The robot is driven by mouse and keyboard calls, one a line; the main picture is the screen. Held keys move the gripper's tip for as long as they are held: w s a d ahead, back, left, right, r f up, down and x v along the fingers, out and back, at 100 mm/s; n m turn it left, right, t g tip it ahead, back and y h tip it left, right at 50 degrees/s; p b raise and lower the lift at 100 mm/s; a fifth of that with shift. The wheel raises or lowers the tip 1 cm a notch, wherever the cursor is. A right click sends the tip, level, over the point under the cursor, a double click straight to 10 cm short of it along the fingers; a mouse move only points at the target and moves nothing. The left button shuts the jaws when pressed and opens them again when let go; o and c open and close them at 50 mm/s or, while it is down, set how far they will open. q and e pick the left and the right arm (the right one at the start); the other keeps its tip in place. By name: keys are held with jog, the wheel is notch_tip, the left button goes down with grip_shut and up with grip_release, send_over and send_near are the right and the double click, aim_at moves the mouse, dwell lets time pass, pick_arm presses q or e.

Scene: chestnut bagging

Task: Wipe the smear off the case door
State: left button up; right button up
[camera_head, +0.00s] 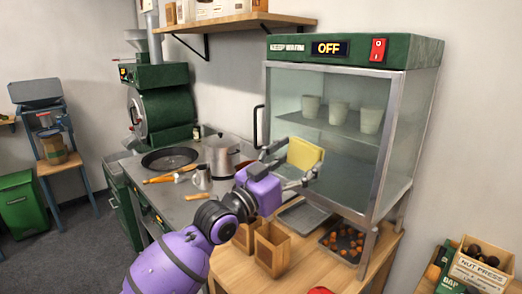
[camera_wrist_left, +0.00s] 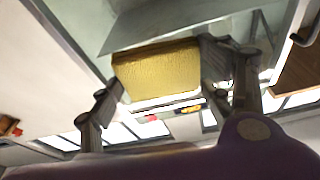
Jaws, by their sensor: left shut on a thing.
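The warming case (camera_head: 345,120) has a green top with an OFF display and a red switch. Its glass door (camera_head: 290,95) faces front-left, with a dark handle (camera_head: 259,125) on the left edge. I cannot make out a distinct smear on the glass. My left gripper (camera_head: 291,164) is shut on a yellow sponge (camera_head: 304,153), held in front of the door's lower part. The sponge also shows between the fingers in the left wrist view (camera_wrist_left: 157,70), close to a glass pane. I cannot tell whether it touches. My right gripper is not in view.
Pale cups (camera_head: 340,113) stand on the case shelf. Below are a metal tray (camera_head: 303,215), a tray of chestnuts (camera_head: 345,241) and wooden boxes (camera_head: 271,248). A pot (camera_head: 221,153) and a dark pan (camera_head: 169,158) sit on the counter at left. A wall shelf (camera_head: 235,22) hangs above.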

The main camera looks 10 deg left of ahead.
aim_at(325, 145)
pick_arm(q)
jog(key=shift+w+a+f+n, duration=0.1)
jog(key=shift+f+n, duration=0.15)
jog(key=shift+n, duration=0.25)
jog(key=shift+w, duration=0.1)
jog(key=shift+w+d+f+n+t+y, duration=0.1)
jog(key=shift+w+d+n+t+y, duration=0.2)
jog(key=shift+w+d, duration=0.35)
jog(key=shift+c, duration=0.2)
jog(key=shift+w+d+b, duration=0.5)
jog(key=shift+w, duration=0.3)
jog(key=shift+w+d, duration=0.65)
jog(key=shift+w, duration=0.25)
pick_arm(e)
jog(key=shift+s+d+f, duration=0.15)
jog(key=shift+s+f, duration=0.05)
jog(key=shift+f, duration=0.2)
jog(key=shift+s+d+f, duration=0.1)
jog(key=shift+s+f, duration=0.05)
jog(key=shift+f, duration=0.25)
pick_arm(q)
jog(key=shift+w+d+b, duration=0.45)
jog(key=shift+w+d, duration=0.15)
jog(key=shift+w, duration=0.25)
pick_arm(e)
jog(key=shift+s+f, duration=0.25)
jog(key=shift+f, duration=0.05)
